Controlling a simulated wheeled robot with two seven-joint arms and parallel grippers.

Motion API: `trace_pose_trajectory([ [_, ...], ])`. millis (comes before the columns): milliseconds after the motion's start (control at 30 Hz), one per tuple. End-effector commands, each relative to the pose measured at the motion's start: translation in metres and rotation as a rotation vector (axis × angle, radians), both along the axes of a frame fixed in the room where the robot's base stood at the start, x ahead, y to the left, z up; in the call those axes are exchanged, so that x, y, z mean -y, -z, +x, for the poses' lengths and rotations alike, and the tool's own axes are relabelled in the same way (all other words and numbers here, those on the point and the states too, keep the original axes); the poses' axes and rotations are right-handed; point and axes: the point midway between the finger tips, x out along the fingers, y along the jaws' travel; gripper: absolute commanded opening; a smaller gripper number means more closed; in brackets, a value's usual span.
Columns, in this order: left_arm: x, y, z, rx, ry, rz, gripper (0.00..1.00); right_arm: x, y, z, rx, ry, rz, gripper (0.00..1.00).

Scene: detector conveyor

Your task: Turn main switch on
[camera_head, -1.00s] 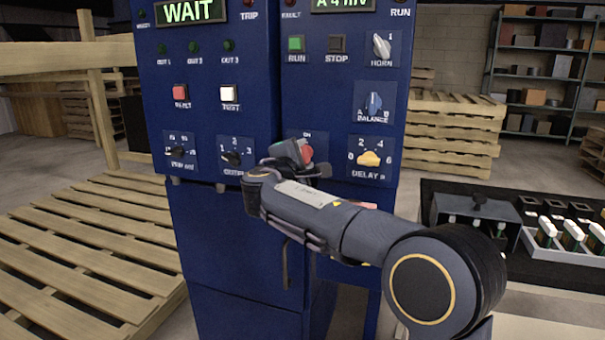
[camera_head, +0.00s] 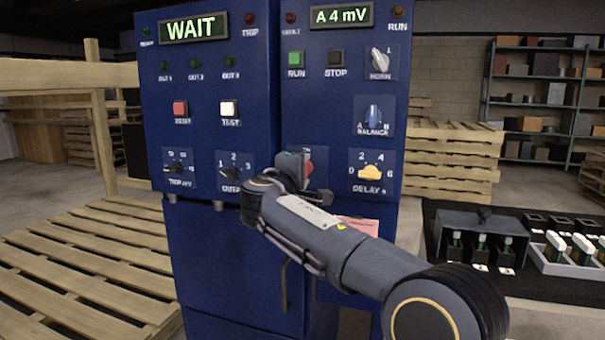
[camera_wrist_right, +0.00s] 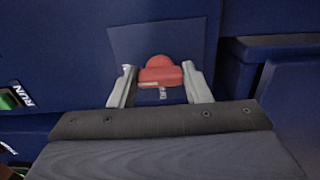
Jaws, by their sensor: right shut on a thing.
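The main switch is a red knob (camera_head: 309,169) on the lower part of the blue cabinet's right-hand panel, left of the yellow delay knob (camera_head: 369,172). It also shows in the right wrist view as a red handle (camera_wrist_right: 160,74) on a dark blue plate. My right gripper (camera_head: 303,171) is at the switch, with its fingers (camera_wrist_right: 160,82) on both sides of the red handle, shut on it. The gripper and wrist hide much of the switch and its label in the head view. My left gripper is out of view.
Other controls surround the switch: an output knob (camera_head: 231,173), a balance knob (camera_head: 373,114) and run (camera_head: 295,58) and stop (camera_head: 335,58) buttons. The left display (camera_head: 193,27) reads WAIT. A black table (camera_head: 545,279) with trays stands to the right.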

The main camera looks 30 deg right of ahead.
Motion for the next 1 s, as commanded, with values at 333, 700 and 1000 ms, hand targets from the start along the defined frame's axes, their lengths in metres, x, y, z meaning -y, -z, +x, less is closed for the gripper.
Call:
trace_pose_trajectory([
  [333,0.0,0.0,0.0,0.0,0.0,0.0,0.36,0.0,0.001,0.0,0.0,0.0,0.004,0.65],
  [700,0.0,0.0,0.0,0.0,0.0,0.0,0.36,-0.007,0.0,-0.005,0.0,-0.002,0.003,0.65],
  [1000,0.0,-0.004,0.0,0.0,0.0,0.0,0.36,-0.045,0.0,-0.037,0.0,-0.004,0.003,0.65],
])
